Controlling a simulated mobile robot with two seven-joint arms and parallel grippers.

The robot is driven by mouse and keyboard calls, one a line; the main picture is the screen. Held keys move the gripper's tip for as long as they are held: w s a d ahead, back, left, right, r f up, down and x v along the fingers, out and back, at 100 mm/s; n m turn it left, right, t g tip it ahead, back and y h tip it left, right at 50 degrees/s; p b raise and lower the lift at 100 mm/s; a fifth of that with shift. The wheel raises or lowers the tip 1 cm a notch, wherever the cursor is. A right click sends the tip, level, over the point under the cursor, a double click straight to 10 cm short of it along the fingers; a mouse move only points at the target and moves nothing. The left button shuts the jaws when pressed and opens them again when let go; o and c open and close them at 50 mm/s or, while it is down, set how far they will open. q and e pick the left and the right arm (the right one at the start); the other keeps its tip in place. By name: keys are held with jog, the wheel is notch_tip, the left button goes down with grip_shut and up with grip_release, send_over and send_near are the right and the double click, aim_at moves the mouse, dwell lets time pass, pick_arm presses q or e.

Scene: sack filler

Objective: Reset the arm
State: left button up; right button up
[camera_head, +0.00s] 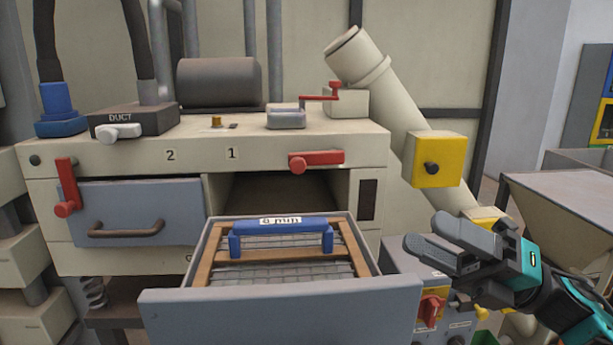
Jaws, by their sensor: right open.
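My right gripper (432,256) is at the right, its arm coming in from the lower right. It is open and empty, with its fingers pointing left, to the right of the open drawer (280,312). The drawer is pulled out of bay 1 of the cream machine (120,152). In it lies a wood-framed mesh screen (207,262) with a blue handle (282,229) labelled "6 mm", as far as I can read. My left gripper is not in view.
A shut drawer (140,208) is under number 2. Red levers (316,160) stick out of the machine front. A slanted cream pipe with a yellow box (436,158) stands behind my right gripper. A control box with a red knob (431,309) is below it.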

notch_tip(320, 180, down, 21)
jog(key=w+d+m+t+h, duration=0.25)
jog(key=m+t+h, duration=1.2)
jog(key=m, duration=1.35)
jog(key=s+f+m+g+h, duration=0.3)
jog(key=s+f+m+g, duration=0.1)
jog(key=s+f, duration=0.3)
jog(key=s+a+f+m+g+h, duration=0.1)
jog(key=s+f+m+g+h, duration=0.2)
jog(key=s+f, duration=0.4)
notch_tip(320, 180, down, 6)
jog(key=shift+a+r+m+g+p, duration=0.2)
jog(key=shift+m+g+p, duration=0.3)
jog(key=shift+m, duration=0.7)
jog(key=shift+w+r, duration=0.1)
